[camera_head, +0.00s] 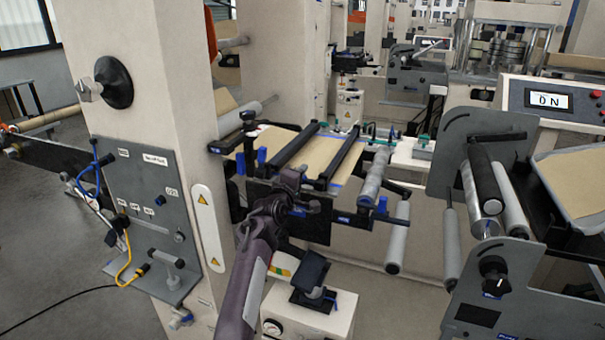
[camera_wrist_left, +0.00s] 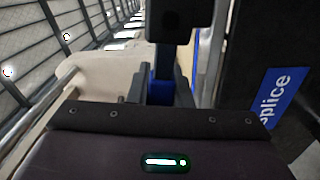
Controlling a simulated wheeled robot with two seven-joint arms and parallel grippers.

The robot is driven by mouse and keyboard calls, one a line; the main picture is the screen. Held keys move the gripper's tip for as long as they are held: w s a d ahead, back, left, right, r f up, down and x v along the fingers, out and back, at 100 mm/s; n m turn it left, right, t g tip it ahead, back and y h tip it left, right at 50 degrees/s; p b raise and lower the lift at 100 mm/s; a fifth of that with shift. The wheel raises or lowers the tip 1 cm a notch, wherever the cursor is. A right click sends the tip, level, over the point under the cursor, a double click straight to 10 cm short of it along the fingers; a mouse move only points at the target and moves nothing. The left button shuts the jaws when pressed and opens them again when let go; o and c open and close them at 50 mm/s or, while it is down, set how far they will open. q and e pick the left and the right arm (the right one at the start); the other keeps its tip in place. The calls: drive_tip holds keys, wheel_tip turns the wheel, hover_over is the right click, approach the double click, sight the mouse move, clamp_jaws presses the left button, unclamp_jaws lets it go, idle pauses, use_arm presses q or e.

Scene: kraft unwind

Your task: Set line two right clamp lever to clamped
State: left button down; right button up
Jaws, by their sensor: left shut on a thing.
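The splice table carries brown kraft web (camera_head: 318,152) with two dark clamp bars, a left bar (camera_head: 297,145) and a right bar (camera_head: 340,160), lying across it. My left gripper (camera_head: 296,181) reaches up from below to the table's front edge, near the front ends of the bars. In the left wrist view its fingers (camera_wrist_left: 162,92) are closed around a narrow blue lever (camera_wrist_left: 162,72), below a black block (camera_wrist_left: 180,20). The arm and gripper cover part of the table front, so which clamp the lever belongs to is hard to tell. My right gripper is out of view.
A beige column (camera_head: 150,80) with a grey panel (camera_head: 140,195) stands left of the arm. Grey rollers (camera_head: 397,238) hang to the right of the table. A machine with an "ON" display (camera_head: 548,100) is at far right. A white cabinet (camera_head: 310,315) stands below the table.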

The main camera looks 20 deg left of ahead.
use_arm(q)
drive_tip(key=shift+f+n, duration=0.55)
drive_tip(key=shift+n, duration=0.25)
drive_tip(key=c, duration=1.3)
unclamp_jaws()
drive_tip(key=shift+s+a+b, duration=0.2)
drive_tip(key=shift+s+b, duration=0.65)
drive_tip(key=shift+s, duration=3.05)
